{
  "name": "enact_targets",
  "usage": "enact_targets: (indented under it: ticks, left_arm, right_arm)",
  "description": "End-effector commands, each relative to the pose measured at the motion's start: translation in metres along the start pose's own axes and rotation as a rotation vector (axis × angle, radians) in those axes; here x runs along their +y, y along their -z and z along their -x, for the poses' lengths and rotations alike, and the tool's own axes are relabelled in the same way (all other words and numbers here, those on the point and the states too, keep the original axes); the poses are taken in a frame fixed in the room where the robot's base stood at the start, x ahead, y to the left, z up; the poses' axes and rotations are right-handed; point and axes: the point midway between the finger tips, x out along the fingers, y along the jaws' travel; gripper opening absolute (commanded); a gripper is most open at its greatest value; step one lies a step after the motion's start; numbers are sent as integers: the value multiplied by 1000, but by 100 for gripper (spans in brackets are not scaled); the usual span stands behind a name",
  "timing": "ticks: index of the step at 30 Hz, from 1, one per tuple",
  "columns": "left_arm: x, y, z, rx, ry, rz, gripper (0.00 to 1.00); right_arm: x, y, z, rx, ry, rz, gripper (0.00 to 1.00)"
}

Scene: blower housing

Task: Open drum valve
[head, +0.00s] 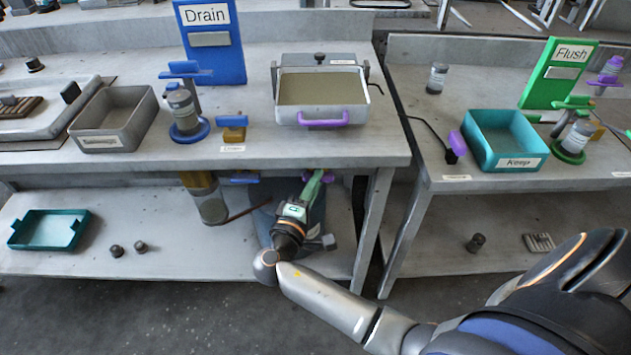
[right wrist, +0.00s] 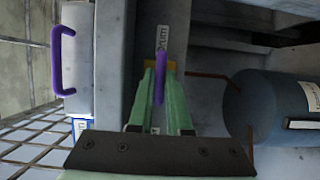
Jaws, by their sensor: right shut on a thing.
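My right gripper (head: 316,181) reaches under the front edge of the left table and is shut on a purple lever (head: 329,178). In the right wrist view, my green fingers (right wrist: 160,80) lie on both sides of the purple lever (right wrist: 159,78), with a small yellow part (right wrist: 149,64) at their tips. A label, partly hidden and ending in "um", sits just beyond the lever. A blue-grey drum (right wrist: 265,105) lies beside the fingers; in the head view the drum (head: 317,213) is mostly hidden behind my wrist. My left gripper is not in view.
A grey tray with a purple handle (head: 324,119) stands on the left table above my gripper. A blue lever (head: 243,178) on a yellow fitting hangs under the same edge, to the left. A brown pipe (head: 248,212) runs below. A table leg (head: 374,230) stands close on the right.

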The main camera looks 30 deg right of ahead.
Motion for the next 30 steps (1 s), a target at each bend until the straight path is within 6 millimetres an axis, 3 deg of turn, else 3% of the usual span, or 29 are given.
enact_targets:
  ticks: [14,30]
  left_arm:
    - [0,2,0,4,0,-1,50]
    - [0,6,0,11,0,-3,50]
  right_arm:
    - [-1,0,-1,0,-55,130,0]
    - [-3,-2,-2,-2,-245,587,0]
